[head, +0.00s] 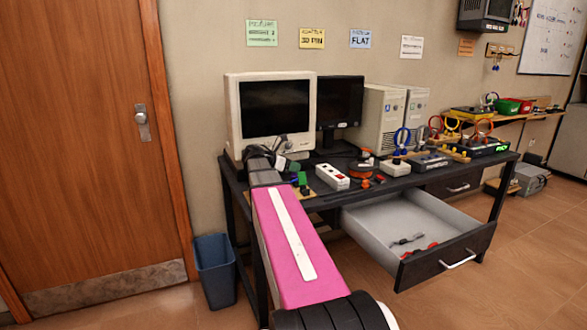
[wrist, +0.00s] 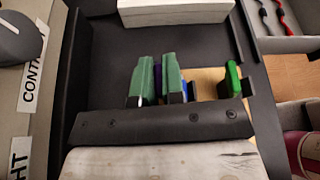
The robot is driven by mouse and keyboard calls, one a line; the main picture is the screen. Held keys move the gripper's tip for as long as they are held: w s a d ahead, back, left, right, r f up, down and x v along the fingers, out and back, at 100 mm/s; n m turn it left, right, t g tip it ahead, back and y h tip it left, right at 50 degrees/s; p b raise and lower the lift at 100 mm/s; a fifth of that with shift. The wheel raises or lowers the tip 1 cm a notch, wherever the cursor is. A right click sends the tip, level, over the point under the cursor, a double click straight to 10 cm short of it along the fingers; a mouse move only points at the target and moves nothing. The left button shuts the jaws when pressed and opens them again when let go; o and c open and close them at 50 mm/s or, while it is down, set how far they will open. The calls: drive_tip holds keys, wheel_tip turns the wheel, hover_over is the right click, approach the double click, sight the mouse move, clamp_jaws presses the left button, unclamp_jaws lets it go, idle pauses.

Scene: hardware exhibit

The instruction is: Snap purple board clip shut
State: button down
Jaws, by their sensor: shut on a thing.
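The purple board clip (wrist: 157,78) shows only as a thin purple strip in the wrist view. It lies between the two green fingers of my gripper (wrist: 156,70), which is shut on it; the fingers hide most of the clip. A tan board (wrist: 208,78) lies under and to the right of the fingers. In the head view my gripper (head: 287,165) is at the left part of the desk, and the purple clip cannot be made out there. Whether the clip's lever is up or down cannot be told.
A small blue part (wrist: 188,90) and a green part (wrist: 233,76) stand right of my fingers. A monitor (head: 272,108) stands behind. An open drawer (head: 370,225) juts out at the right front.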

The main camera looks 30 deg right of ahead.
drive_tip(key=shift+s+a+m+t, duration=0.1)
drive_tip(key=shift+s+m+t, duration=0.7)
drive_tip(key=shift+m, duration=0.3)
drive_tip(key=shift+s+f+m+t, duration=0.1)
drive_tip(key=shift+s+m+t, duration=0.15)
drive_tip(key=shift+m+t, duration=0.3)
drive_tip(key=shift+s+m+t, duration=0.2)
drive_tip(key=shift+m+t, duration=0.15)
drive_tip(key=shift+m, duration=0.4)
drive_tip(key=c, duration=1.2)
unclamp_jaws()
drive_tip(key=shift+a, duration=0.1)
drive_tip(key=v, duration=1)
drive_tip(key=shift+s+a+f, duration=0.1)
drive_tip(key=shift+a, duration=0.3)
